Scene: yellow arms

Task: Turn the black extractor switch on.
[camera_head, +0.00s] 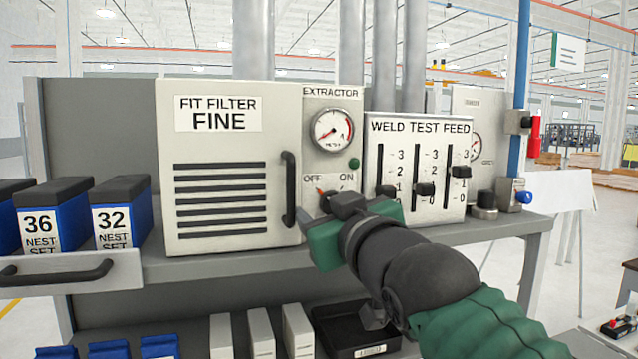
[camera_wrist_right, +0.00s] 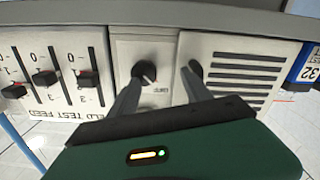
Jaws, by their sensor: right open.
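The black extractor switch (camera_head: 325,199) is a round knob on the white extractor panel (camera_head: 345,163), below the gauge, between the OFF and ON labels. Its orange-red pointer leans toward OFF. My right gripper (camera_head: 341,208) is in front of it and hides its lower part. In the right wrist view, which is upside down, the switch (camera_wrist_right: 145,72) shows just beyond the fingertips. My right gripper (camera_wrist_right: 162,80) is open with nothing between its fingers. One finger is close by the switch; whether it touches cannot be told. My left gripper is not in view.
A filter box (camera_head: 225,150) with a black vertical handle (camera_head: 290,190) stands left of the switch, close to the other finger. The weld test feed panel (camera_head: 418,150) with sliders is on the right. The grey shelf (camera_head: 200,262) runs below.

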